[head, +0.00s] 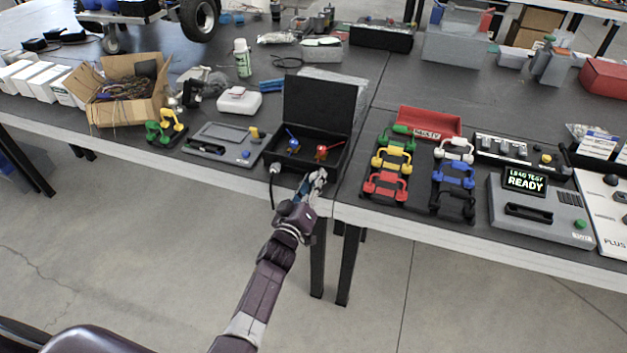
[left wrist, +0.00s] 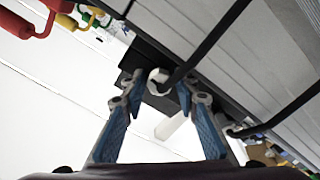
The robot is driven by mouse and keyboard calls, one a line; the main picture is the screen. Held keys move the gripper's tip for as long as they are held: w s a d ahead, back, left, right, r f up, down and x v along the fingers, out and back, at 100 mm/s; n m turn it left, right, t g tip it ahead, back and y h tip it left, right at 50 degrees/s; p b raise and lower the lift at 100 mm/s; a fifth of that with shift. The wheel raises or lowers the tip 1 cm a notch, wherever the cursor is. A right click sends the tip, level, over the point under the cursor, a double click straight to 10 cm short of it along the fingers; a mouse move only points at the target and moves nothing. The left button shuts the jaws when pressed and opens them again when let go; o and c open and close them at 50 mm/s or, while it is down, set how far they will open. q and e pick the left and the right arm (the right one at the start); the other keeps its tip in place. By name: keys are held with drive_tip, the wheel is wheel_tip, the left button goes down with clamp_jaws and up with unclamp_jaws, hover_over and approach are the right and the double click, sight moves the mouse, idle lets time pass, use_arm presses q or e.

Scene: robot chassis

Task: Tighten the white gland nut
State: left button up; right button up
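The white gland nut (head: 274,168) sits low at the front-left corner of the open black box (head: 305,160), with a black cable hanging from it. In the left wrist view the nut (left wrist: 158,77) shows between and beyond my fingertips, and the cable runs from it to the upper right. My left gripper (head: 317,181) is at the table's front edge, in front of the box and right of the nut in the head view. In the left wrist view its blue fingers (left wrist: 160,90) are spread, with gaps beside the nut. My right gripper is not in view.
Inside the box are a blue-handled and a red-handled valve (head: 321,152). Left of it lies a grey panel device (head: 222,140). To the right are coloured handles (head: 388,184) and a grey leak tester (head: 540,208) reading READY. Open floor lies before the table.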

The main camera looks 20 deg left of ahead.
use_arm(q)
clamp_jaws()
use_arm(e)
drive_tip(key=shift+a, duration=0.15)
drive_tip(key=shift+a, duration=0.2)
use_arm(q)
drive_tip(key=shift+m, duration=0.4)
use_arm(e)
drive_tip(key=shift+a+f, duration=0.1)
use_arm(q)
drive_tip(key=shift+m, duration=0.3)
drive_tip(key=m+b, duration=0.1)
drive_tip(key=m, duration=0.3)
drive_tip(key=shift+f, duration=0.1)
drive_tip(key=m+b, duration=0.1)
drive_tip(key=m, duration=0.3)
drive_tip(key=shift+m, duration=0.3)
drive_tip(key=m+b, duration=0.1)
drive_tip(key=m, duration=0.5)
drive_tip(key=shift+d+m+b, duration=0.1)
drive_tip(key=shift+m+b, duration=0.3)
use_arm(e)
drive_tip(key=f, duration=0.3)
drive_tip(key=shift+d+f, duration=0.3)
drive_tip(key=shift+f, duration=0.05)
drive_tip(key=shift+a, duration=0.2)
